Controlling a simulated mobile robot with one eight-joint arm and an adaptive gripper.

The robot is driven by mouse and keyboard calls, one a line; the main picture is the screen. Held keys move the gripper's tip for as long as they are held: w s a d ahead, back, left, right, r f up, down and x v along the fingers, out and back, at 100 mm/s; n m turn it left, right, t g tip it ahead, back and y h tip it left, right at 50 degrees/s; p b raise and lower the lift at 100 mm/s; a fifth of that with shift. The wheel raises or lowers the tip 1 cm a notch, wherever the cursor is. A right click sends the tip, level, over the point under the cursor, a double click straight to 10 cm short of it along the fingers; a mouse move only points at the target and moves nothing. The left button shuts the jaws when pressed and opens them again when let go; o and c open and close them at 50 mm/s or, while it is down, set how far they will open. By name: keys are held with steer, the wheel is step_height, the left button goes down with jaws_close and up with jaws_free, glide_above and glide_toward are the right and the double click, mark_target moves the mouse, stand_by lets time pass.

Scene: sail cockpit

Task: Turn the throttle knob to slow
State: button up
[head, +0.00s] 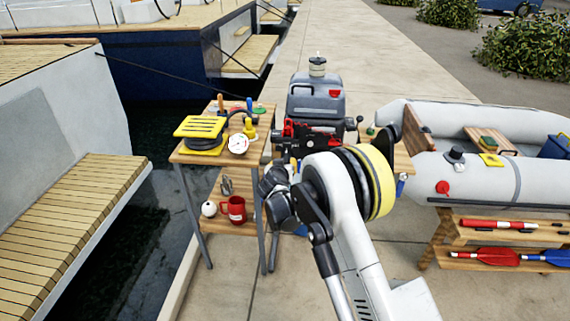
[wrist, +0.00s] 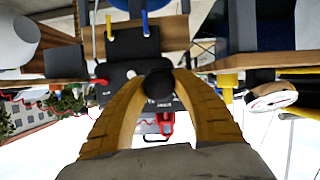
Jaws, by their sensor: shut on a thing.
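The throttle knob (wrist: 158,86) is a round black knob, seen in the wrist view between the tips of my yellow fingers. My gripper (wrist: 159,77) is shut on it, with one finger on each side. A dark panel (wrist: 122,78) lies behind the knob; the small marks on it are too small to read, so I cannot tell the knob's setting. In the head view the grey motor (head: 316,98) stands beyond my arm, with red and black parts below its cowl. My arm hides the knob and my fingertips there.
A small wooden table (head: 180,157) on the left holds a yellow-and-black item (head: 201,131), a white gauge (head: 238,144) and tools. A red mug (head: 233,210) stands on its lower shelf. A grey inflatable boat (head: 475,184) is close on the right. The dock behind is clear.

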steer(key=n+h, duration=0.2)
steer(key=n, duration=0.1)
steer(key=shift+n+h, duration=0.7)
steer(key=shift+n, duration=0.5)
steer(key=shift+t, duration=0.3)
steer(key=o, duration=1.2)
